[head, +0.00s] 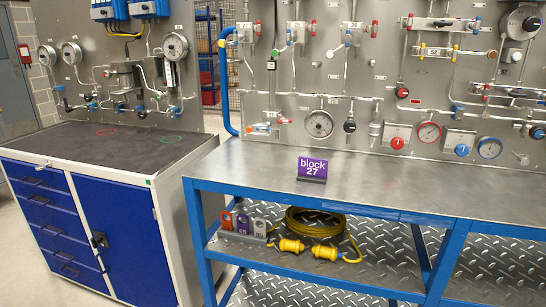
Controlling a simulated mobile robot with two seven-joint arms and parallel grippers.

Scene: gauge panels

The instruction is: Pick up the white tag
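Three small tags stand side by side in a grey holder (240,238) on the lower shelf of the blue-framed bench. The left one is an orange-red tag (226,219), the middle one a purple tag (243,223). The right one is a pale tag (259,227), white or light grey, beside the yellow cable. The markings on the tags are too small to read. Neither of my grippers is in view.
A coiled yellow cable (305,219) with yellow connectors (324,252) lies right of the holder. The steel benchtop (400,183) overhangs the shelf and carries a purple "block 27" sign (312,168). A blue cabinet (118,235) stands left. Gauge panels rise behind.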

